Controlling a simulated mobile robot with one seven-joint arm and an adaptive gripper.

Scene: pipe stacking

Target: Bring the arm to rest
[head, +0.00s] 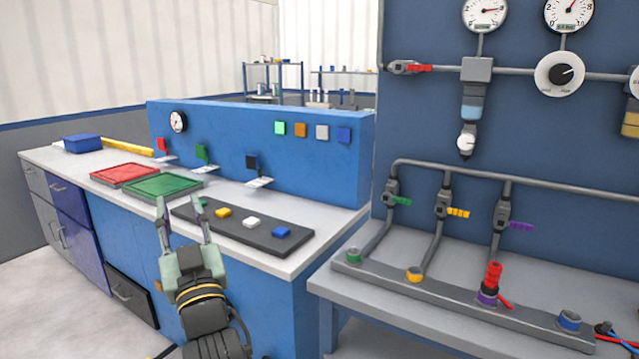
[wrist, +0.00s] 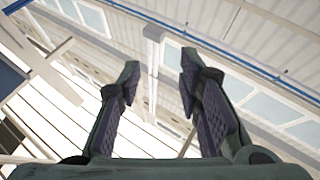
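My gripper (head: 184,207) is in front of the blue workbench in the head view, with its fingers pointing up. The two fingers stand apart with nothing between them. In the wrist view my gripper (wrist: 158,85) is also open and empty, and behind it are only the ceiling beams and windows. In the head view its fingertips overlap the near left end of the dark tray in the picture; I cannot tell how far apart they are in depth.
A dark tray (head: 262,236) with several small coloured blocks lies on the white counter. Red (head: 124,174) and green (head: 163,187) trays sit behind. At right, a grey bench holds a pipe rack (head: 455,302) with a red-topped pipe (head: 493,275) standing in it.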

